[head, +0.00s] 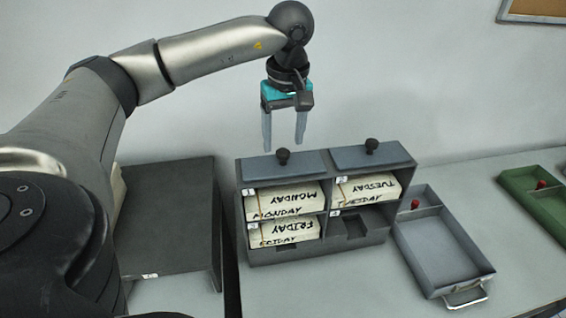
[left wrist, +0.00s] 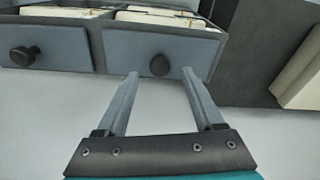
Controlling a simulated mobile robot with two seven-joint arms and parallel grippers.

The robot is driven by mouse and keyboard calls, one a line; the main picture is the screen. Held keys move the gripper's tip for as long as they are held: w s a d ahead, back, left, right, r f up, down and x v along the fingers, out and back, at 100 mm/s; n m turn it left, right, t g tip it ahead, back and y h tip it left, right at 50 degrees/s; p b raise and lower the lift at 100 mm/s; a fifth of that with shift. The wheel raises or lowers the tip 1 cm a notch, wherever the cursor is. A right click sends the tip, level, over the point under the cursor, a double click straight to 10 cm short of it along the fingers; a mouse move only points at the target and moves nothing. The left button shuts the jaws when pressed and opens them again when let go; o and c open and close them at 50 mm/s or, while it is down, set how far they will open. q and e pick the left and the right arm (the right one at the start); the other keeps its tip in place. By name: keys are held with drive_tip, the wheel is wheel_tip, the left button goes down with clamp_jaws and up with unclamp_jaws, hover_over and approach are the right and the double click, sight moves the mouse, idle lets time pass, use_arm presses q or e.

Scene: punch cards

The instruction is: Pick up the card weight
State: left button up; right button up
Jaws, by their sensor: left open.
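Two blue-grey card weights with dark round knobs lie on top of the grey card rack (head: 244,215). The left card weight (head: 312,163) is above the Monday cards, and the right card weight (head: 393,154) is above the Tuesday cards. My left gripper (head: 283,148) is open and empty, pointing down, above and just behind the left weight. In the left wrist view the left weight (left wrist: 125,49) has its knob in line with the gap between my open fingertips (left wrist: 160,73), with no clear contact. The right weight (left wrist: 62,75) is to its left there. My right gripper is not in view.
Card stacks marked Monday (head: 283,201), Tuesday (head: 369,189) and Friday (head: 290,231) fill three rack compartments; the lower right one looks empty. A grey tray (head: 484,266) is to the right, a green tray (head: 519,187) farther right. A dark box (head: 175,230) stands left.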

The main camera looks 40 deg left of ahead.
sight(283, 151)
use_arm(q)
drive_tip(key=f, duration=0.2)
drive_tip(key=f+p, duration=0.1)
drive_tip(key=f, duration=0.1)
drive_tip(key=shift+w+a+f, duration=0.1)
drive_tip(key=shift+a+f, duration=0.05)
drive_tip(key=shift+a, duration=0.05)
clamp_jaws()
idle(0.3)
idle(0.9)
